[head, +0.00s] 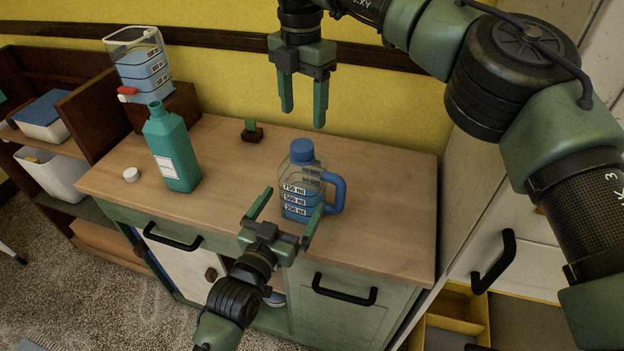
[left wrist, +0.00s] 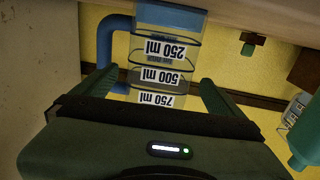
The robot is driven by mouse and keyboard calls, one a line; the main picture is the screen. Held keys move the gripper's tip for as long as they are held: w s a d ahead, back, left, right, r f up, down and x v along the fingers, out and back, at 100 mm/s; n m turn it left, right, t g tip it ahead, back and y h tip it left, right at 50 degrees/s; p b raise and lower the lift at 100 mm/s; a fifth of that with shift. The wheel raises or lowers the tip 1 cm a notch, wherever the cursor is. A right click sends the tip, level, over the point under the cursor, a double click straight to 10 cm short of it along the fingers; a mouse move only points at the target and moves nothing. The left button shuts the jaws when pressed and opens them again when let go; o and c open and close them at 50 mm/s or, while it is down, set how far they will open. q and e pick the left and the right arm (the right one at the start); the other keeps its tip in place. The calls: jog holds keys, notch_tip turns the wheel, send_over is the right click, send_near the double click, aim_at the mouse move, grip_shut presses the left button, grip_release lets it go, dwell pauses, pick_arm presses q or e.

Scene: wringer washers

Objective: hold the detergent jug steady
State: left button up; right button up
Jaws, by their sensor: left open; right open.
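The detergent jug (head: 299,190) is clear with a blue cap, a blue handle on its right and blue liquid inside. It stands upright on the wooden counter. My left gripper (head: 288,212) is open at the jug's near side, its fingers pointing toward it. In the left wrist view the jug (left wrist: 163,70) appears upside down, with its volume marks between the two open fingers (left wrist: 150,88). I cannot tell whether the fingers touch it. My right gripper (head: 302,105) is open and empty, pointing down above the back of the counter, above the jug.
A green bottle (head: 173,150) stands uncapped on the counter (head: 235,165), with a white cap (head: 130,174) beside it. A clear dispenser (head: 140,65) with a red tap sits on a brown stand. A small brown block with a green piece (head: 252,132) is behind.

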pick_arm(q)
jog(key=shift+w+d+r, duration=0.15)
jog(key=shift+w, duration=0.2)
pick_arm(e)
jog(key=shift+s+a+r, duration=0.1)
jog(key=shift+s+a, duration=0.05)
jog(key=shift+s, duration=0.1)
pick_arm(q)
jog(key=x, duration=0.5)
jog(key=shift+w+d, duration=0.2)
jog(key=shift+w, duration=0.15)
pick_arm(e)
jog(key=shift+w, duration=0.1)
pick_arm(q)
jog(key=shift+w, duration=0.2)
